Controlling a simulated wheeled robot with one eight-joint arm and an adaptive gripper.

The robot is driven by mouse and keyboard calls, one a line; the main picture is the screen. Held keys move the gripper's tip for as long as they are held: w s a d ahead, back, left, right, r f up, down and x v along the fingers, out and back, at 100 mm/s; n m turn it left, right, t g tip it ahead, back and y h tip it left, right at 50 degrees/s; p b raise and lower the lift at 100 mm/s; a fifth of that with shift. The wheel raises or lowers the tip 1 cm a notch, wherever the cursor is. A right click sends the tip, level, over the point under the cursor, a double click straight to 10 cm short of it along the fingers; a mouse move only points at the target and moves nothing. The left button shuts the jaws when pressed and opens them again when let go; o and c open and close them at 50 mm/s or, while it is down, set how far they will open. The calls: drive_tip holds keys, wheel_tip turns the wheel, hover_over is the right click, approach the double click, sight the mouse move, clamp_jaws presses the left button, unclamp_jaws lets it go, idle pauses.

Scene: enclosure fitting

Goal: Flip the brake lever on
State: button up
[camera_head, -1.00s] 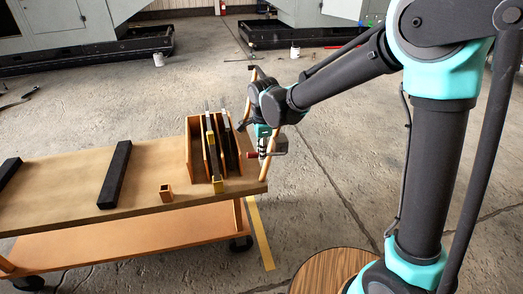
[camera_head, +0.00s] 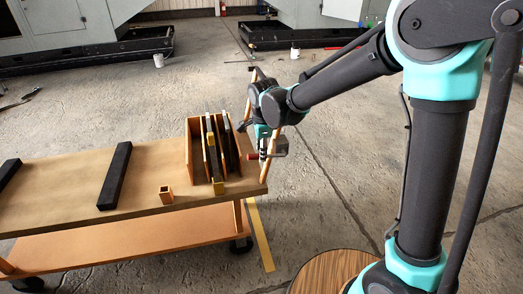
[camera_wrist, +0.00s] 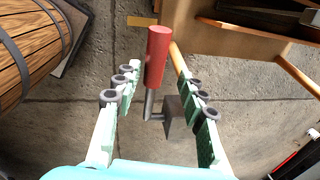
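The brake lever has a red cylindrical handle (camera_wrist: 158,55) on a grey metal rod with a dark grey block (camera_wrist: 182,115) beside it. In the head view the red handle (camera_head: 252,156) shows small at the right end of the cart, by its orange push bar. My gripper (camera_wrist: 159,76) is open, one finger on each side of the lever, with a visible gap on both sides. In the head view my gripper (camera_head: 264,142) is partly hidden behind its wrist and the cart's bar.
The wooden cart (camera_head: 60,185) carries an upright rack (camera_head: 193,150) with dark panels, a small orange box (camera_head: 166,194) and black bars (camera_head: 115,175). A round wood-topped thing (camera_head: 325,272) stands at the front. Open concrete floor lies right of the cart.

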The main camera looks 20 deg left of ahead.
wheel_tip(320, 180, up, 12)
drive_tip(key=s+d, duration=0.1)
drive_tip(key=s, duration=0.1)
drive_tip(key=shift+f, duration=0.1)
